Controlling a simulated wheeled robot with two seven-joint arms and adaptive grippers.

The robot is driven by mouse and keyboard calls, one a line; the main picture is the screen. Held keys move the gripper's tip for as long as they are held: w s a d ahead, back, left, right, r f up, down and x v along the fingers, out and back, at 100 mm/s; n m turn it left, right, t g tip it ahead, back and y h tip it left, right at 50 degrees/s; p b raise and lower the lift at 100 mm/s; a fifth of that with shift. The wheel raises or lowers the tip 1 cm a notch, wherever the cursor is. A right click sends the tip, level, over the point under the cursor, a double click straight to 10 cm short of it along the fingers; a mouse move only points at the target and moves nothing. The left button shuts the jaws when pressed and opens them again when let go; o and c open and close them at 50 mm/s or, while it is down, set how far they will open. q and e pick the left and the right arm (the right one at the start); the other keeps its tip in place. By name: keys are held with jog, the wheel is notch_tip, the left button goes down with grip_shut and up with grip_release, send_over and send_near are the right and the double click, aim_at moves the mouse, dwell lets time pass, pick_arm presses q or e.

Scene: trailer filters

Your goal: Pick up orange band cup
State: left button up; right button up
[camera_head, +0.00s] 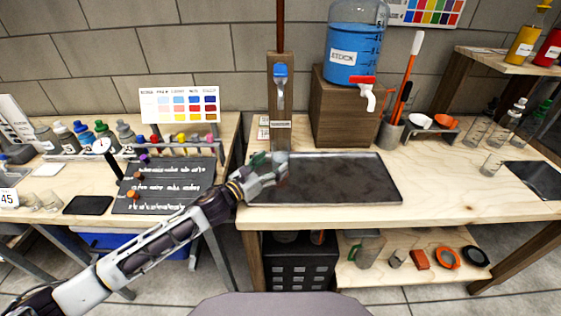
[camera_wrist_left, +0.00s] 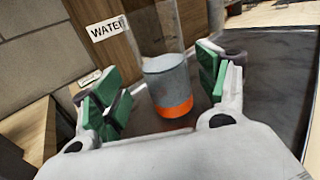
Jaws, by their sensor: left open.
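The orange band cup (camera_wrist_left: 168,80) is a grey, clear-looking cylinder with an orange band at its base, standing upright in the left wrist view. My left gripper (camera_wrist_left: 160,92) is open, with green finger pads on either side of the cup. The cup looks slightly beyond or between the fingertips; I cannot tell whether either pad touches it. In the head view my left gripper (camera_head: 268,168) is at the left end of the dark tray (camera_head: 345,180), and the hand largely hides the cup. My right gripper is not in view.
A wooden post (camera_head: 281,100) with a blue-handled tap and a label stands right behind the cup. A blue water jug (camera_head: 352,50) on a wooden block is right of it. A black labelled board (camera_head: 170,190) and bottles are at left. The tray's right side is clear.

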aim_at(276, 162)
pick_arm(q)
jog(key=shift+w+d+r, duration=0.2)
jog(key=shift+w+d, duration=0.5)
jog(key=shift+d, duration=0.35)
jog(key=shift+x, duration=1.1)
jog(key=c, duration=1.2)
